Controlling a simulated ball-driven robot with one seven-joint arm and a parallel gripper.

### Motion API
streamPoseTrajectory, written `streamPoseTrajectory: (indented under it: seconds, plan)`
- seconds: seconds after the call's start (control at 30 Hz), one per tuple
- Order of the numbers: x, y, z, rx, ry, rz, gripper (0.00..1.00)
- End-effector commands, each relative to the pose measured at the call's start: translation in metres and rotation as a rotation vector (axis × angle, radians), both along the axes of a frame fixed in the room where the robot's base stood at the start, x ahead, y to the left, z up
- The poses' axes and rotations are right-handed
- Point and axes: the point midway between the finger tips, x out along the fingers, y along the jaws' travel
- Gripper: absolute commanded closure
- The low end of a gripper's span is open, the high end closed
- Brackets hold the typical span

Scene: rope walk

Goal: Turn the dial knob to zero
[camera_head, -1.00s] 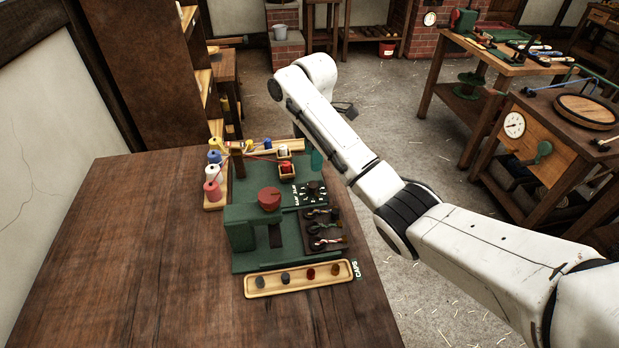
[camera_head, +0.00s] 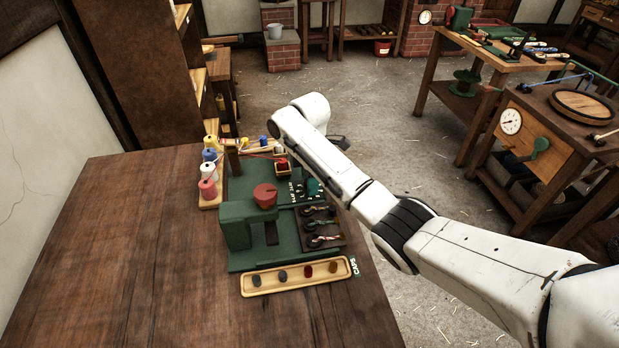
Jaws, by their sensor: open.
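The small dark dial plate (camera_head: 297,189) with white markings sits on the green machine (camera_head: 240,232), at its right side on the wooden table. Its knob is mostly hidden, so I cannot read where it points. A larger red knob (camera_head: 265,194) stands on the green machine to the left.
Several thread spools (camera_head: 208,172) stand on a rack at the machine's back left. A dark tray (camera_head: 320,228) with hooks lies in front of the dial. A wooden caps tray (camera_head: 297,277) lies nearest. The table's left part (camera_head: 130,250) is clear.

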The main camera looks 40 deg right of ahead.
Motion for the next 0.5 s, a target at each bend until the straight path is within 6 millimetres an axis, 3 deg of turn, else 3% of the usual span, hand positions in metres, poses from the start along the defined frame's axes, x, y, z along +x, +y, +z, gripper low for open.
streamPoseTrajectory:
  seconds: [0.07,0.5]
  plan:
    - [0.0,0.0,0.0002,0.0,0.0,0.0,0.45]
    - [0.0001,0.0,0.0006,0.0,0.0,0.0,0.87]
